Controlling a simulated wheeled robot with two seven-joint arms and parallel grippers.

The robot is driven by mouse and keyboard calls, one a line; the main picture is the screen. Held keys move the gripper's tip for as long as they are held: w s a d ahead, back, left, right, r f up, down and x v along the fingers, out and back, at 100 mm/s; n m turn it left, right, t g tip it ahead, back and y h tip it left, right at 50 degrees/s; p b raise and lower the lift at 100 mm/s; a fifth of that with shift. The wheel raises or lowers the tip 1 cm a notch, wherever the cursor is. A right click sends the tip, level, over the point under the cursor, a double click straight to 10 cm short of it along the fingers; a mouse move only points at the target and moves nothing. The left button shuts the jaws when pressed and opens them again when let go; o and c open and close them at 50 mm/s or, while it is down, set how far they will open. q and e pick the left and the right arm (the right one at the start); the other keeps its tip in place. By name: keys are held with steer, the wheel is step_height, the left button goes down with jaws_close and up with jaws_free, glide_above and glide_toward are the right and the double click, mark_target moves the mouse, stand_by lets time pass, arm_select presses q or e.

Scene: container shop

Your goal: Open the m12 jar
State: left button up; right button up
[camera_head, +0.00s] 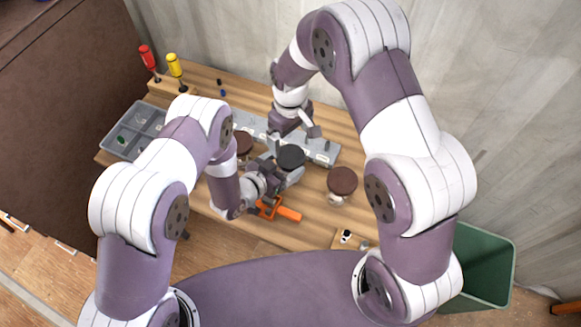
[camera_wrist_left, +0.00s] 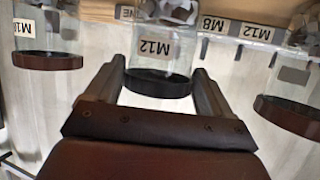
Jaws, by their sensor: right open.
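The M12 jar (camera_head: 291,158) stands on the wooden table with its black lid on top. In the left wrist view, where things appear upside down, its M12 label and black lid (camera_wrist_left: 158,83) show between my left fingers. My left gripper (camera_head: 279,172) comes in low from the left, with its fingers (camera_wrist_left: 159,78) against both sides of the jar, just wide enough for it. My right gripper (camera_head: 297,130) is open and empty, pointing down above and slightly behind the lid. Its fingertips are apart from the lid.
Brown-lidded jars stand right (camera_head: 342,181) and left (camera_head: 242,143) of the M12 jar. A grey row of labelled bins (camera_head: 322,151) lies behind. An orange tool (camera_head: 284,212) lies in front. A grey tray (camera_head: 119,136) is at left, a green bin (camera_head: 484,262) at right.

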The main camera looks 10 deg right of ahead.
mark_target(291, 156)
arm_select(q)
steer(key=shift+s, duration=0.1)
jaws_close()
arm_select(e)
steer(key=m, duration=0.3)
steer(key=shift+m, duration=0.4)
steer(key=m, duration=0.7)
steer(key=shift+m, duration=0.3)
steer(key=m, duration=0.3)
steer(key=shift+m, duration=0.4)
arm_select(q)
steer(key=shift+r, duration=0.1)
arm_select(e)
steer(key=m, duration=0.3)
steer(key=shift+m, duration=0.4)
steer(key=m, duration=0.7)
steer(key=shift+m, duration=0.4)
steer(key=m, duration=0.8)
steer(key=shift+m, duration=0.3)
steer(key=shift+f+m, duration=0.25)
steer(key=shift+m, duration=0.05)
step_height(291, 156, down, 8)
steer(key=shift+r, duration=0.25)
